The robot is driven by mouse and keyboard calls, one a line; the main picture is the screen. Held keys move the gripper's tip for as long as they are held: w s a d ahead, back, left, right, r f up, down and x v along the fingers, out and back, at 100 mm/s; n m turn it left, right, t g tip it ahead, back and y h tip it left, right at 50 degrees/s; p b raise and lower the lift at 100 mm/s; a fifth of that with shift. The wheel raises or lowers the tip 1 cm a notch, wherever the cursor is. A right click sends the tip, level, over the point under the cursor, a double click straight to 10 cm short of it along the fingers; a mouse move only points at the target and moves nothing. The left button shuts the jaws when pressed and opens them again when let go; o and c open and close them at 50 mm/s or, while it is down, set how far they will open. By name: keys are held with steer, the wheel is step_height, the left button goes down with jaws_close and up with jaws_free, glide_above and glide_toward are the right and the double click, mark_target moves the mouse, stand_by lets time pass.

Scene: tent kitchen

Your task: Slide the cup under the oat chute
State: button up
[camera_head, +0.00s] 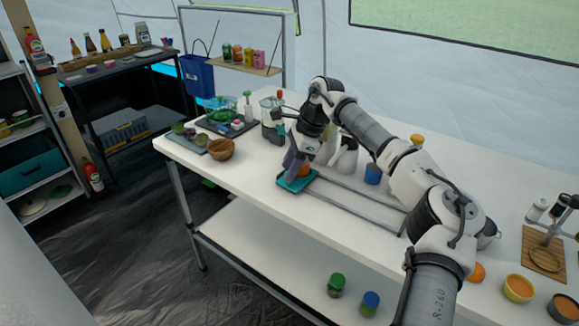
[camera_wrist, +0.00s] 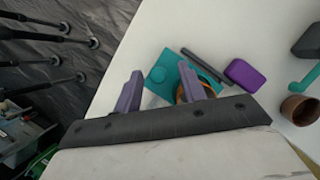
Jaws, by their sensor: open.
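An orange cup (camera_head: 305,170) appears at a teal plate (camera_head: 296,184) on the white table, partly hidden by my gripper. In the wrist view, an orange-brown rim (camera_wrist: 181,92) shows beside the right finger, over the teal plate (camera_wrist: 160,76); the rest is hidden. My gripper (camera_wrist: 164,88) is open, with purple fingers apart. In the head view my gripper (camera_head: 292,163) hangs just left of the cup; I cannot tell whether they touch. I cannot clearly identify the oat chute; a clear container with a dark body (camera_head: 271,122) stands behind my gripper.
Grey rails (camera_head: 362,199) run right from the teal plate. White bottles (camera_head: 346,157) and a blue container (camera_head: 373,174) stand behind them. A wooden bowl (camera_head: 220,148) sits left. A purple block (camera_wrist: 246,75) lies near the plate in the wrist view. The front left table is clear.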

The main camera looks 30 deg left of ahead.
steer(key=v, duration=1.3)
steer(key=shift+r, duration=0.25)
